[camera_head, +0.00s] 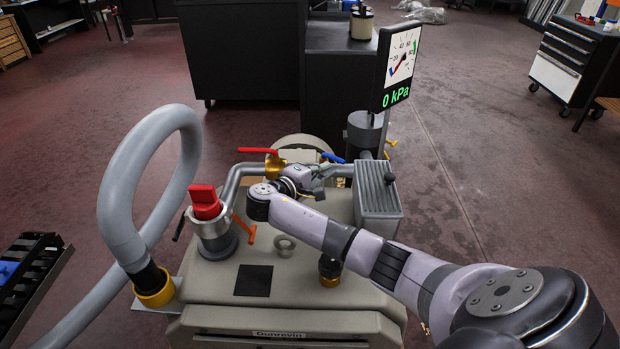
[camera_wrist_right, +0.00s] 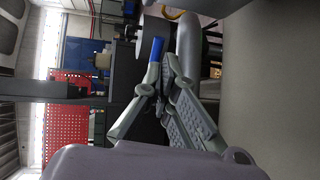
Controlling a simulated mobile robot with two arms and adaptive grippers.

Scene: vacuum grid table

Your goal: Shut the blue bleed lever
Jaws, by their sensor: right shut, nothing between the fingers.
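The blue bleed lever (camera_head: 333,157) shows as a short slanted handle by the pipe, left of the gauge post. My right gripper (camera_head: 322,176) is just in front of it, shut and empty. In the right wrist view the blue lever (camera_wrist_right: 156,49) shows close to the tips of the shut fingers (camera_wrist_right: 160,72); I cannot tell whether they touch. The lever's pivot and valve body are largely hidden behind my gripper. My left gripper is not in view.
A red lever (camera_head: 258,151) on a brass valve is left of my gripper. A red knob (camera_head: 206,202) tops the left fitting beside a grey hose (camera_head: 112,205). A ribbed grey box (camera_head: 377,190) stands close right. The gauge display (camera_head: 396,97) reads 0 kPa.

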